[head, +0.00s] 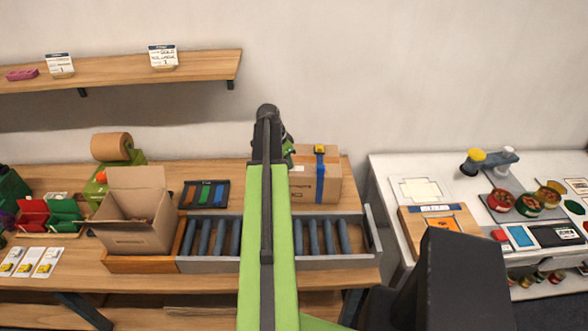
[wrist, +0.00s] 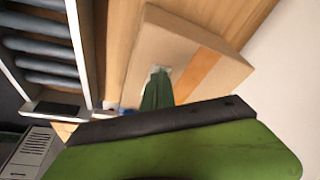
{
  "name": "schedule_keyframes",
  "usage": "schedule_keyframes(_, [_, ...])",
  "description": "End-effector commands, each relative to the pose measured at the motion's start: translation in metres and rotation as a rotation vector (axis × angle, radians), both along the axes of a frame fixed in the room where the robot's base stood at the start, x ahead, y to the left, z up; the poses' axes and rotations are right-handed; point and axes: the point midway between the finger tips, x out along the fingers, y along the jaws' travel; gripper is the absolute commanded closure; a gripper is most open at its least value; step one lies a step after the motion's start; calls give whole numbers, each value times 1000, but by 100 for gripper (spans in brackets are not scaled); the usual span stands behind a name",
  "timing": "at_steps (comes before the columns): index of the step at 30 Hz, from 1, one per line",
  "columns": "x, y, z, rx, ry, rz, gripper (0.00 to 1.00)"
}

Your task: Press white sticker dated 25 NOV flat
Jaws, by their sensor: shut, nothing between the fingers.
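A closed cardboard box (head: 304,184) stands on the wooden bench, right behind the roller track. It also fills the middle of the wrist view (wrist: 150,40). A small pale patch, which may be the white sticker (wrist: 163,70), shows on the box face right at my fingertips; no date can be read. My gripper (wrist: 157,88) is shut and empty, its green fingers pointing at the box. They look to be at or very near its surface; I cannot tell if they touch. In the head view my arm hides most of the gripper (head: 288,148) and part of the box.
The roller track (head: 310,262) runs along the bench front. An open carton (head: 130,235) stands to the left, with a dark tray of coloured strips (head: 204,194) beside it. A blue strip (head: 319,175) runs down the closed box. A white table (head: 390,175) with tins stands at right.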

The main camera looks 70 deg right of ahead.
Motion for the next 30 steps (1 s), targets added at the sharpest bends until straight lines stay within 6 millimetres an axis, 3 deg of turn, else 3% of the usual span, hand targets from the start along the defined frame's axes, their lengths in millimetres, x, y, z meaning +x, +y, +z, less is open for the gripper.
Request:
schedule_keyframes(14, [0, 0, 1, 1, -1, 0, 100])
schedule_keyframes(30, [0, 0, 45, 1, -1, 0, 100])
